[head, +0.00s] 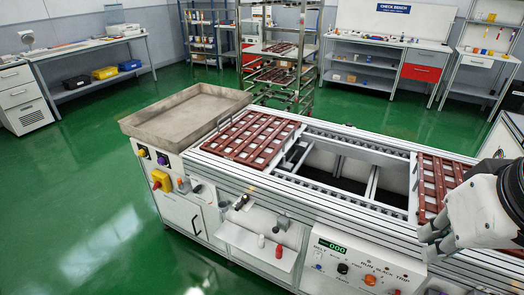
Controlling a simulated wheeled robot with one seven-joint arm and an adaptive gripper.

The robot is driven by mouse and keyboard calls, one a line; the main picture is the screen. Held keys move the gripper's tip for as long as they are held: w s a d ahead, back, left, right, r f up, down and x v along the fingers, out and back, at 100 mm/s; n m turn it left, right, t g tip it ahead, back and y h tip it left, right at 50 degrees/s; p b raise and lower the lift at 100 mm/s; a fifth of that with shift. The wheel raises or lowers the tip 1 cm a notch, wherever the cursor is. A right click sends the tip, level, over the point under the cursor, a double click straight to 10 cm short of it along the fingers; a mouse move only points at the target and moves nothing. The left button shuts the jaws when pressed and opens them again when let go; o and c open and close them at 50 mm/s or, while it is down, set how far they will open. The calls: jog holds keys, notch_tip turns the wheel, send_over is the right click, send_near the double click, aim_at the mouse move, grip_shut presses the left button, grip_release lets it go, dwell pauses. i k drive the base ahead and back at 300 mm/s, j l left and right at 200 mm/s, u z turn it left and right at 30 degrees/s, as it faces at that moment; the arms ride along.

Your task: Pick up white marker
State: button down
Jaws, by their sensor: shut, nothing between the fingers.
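A small white upright object (261,241), which looks like the white marker, stands on the grey shelf (240,238) on the front of the conveyor bench. It is too small to make out in detail. A small red object (278,251) stands just to its right on the same shelf. My gripper (432,243) is at the right edge, over the front right part of the bench. It is well to the right of the white object and apart from it. Its fingers look closed together, with nothing seen between them; part of it is hidden by my arm.
The conveyor bench carries red-brown slatted trays (250,138) at left and right (432,185), with an open bay between. A grey metal tray (185,112) sits at the left end. A control panel (350,270) with buttons is low in front. Green floor is clear at left.

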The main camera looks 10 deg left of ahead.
aim_at(261, 240)
jog(key=k+j+u, duration=0.1)
jog(key=j+u, duration=0.3)
jog(key=i+j+z, duration=0.15)
jog(key=i+j, duration=0.15)
jog(key=i, duration=0.85)
jog(key=k+j, duration=0.15)
jog(key=j, duration=0.25)
jog(key=k+j+u, duration=0.1)
jog(key=j, duration=0.3)
jog(key=k, duration=0.1)
